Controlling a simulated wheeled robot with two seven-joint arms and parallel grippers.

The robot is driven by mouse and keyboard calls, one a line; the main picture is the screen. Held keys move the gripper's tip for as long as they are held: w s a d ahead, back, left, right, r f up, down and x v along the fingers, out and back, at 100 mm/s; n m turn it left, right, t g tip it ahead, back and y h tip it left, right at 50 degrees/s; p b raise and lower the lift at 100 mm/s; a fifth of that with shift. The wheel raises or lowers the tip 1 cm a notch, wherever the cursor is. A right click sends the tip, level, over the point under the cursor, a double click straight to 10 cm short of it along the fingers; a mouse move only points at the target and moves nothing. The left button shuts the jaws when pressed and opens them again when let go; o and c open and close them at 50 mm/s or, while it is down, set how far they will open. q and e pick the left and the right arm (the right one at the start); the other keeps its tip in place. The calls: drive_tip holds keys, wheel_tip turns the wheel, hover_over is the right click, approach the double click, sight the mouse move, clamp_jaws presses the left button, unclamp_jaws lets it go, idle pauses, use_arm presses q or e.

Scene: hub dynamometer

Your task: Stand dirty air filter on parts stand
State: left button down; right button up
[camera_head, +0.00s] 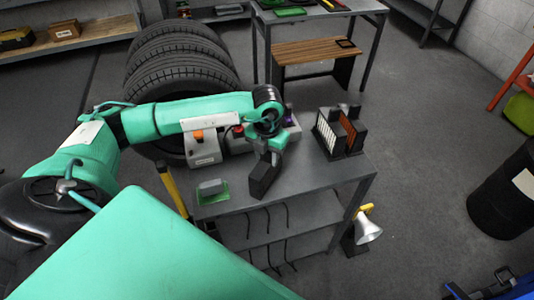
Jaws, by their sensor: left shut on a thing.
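My left gripper (270,158) reaches over the grey workbench (295,184) from the left, pointing down. It is shut on a dark, block-like thing (262,181), tilted and above the bench top. Its face is turned away, so I cannot tell from its look whether it is the dirty air filter. The black parts stand (354,152) is on the bench to the right, apart from the gripper. A white pleated panel (326,134) and an orange-brown panel (348,131) stand upright in it. My right gripper is not in view.
A grey-white device (204,147) with an orange switch stands at the bench's back left. A small grey block on a green tray (211,197) lies at the front left. The bench top between gripper and stand looks clear. Stacked tyres (180,62) are behind.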

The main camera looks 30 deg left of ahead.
use_arm(q)
drive_tip(key=shift+f, duration=0.2)
drive_tip(key=c, duration=0.9)
unclamp_jaws()
drive_tip(key=shift+r, duration=0.1)
drive_tip(key=shift+r, duration=0.1)
drive_tip(key=shift+r, duration=0.2)
drive_tip(key=shift+w+r, duration=0.1)
drive_tip(key=shift+r, duration=0.25)
wheel_tip(320, 180, up, 10)
drive_tip(key=b, duration=0.3)
drive_tip(key=shift+f, duration=0.15)
drive_tip(key=shift+r, duration=0.7)
